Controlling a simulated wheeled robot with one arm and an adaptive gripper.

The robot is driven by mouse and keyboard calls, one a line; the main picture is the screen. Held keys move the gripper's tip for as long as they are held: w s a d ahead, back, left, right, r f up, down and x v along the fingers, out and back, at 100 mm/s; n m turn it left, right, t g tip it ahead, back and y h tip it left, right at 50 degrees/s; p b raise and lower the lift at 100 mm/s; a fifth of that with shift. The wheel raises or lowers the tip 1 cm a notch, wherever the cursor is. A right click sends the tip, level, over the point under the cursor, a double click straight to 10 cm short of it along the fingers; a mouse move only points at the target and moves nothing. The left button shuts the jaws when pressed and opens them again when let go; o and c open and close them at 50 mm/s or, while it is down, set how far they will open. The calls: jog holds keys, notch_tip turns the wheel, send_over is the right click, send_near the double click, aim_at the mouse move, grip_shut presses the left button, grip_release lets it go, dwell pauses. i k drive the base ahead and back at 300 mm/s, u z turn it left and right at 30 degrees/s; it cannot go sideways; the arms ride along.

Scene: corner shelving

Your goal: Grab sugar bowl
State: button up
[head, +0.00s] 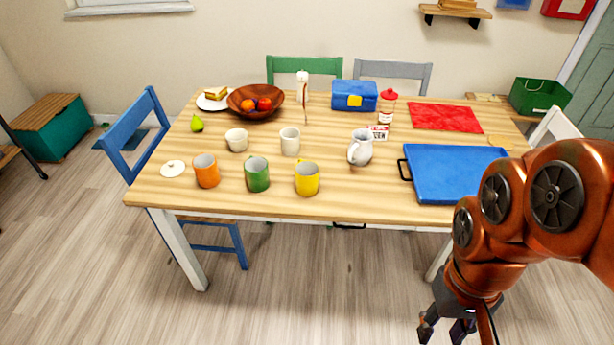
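A small cream-white bowl (237,142), which looks like the sugar bowl, stands upright and open-topped on the left part of the wooden table (330,205). A round white lid with a knob (172,169) lies apart from it, nearer the table's left front corner. My gripper (443,330) hangs low at the bottom right, in front of the table and far from the bowl. Its fingers are spread apart, with nothing seen between them.
Orange (207,172), green (257,175) and yellow (307,179) mugs stand in front of the bowl. A blue tray (455,175) lies at the table's right. Blue chair (130,135) at left.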

aim_at(237, 139)
jog(key=u, duration=2.5)
jog(key=i, duration=2.55)
jog(key=z, duration=2.5)
jog(key=i, duration=0.3)
jog(key=u, duration=0.1)
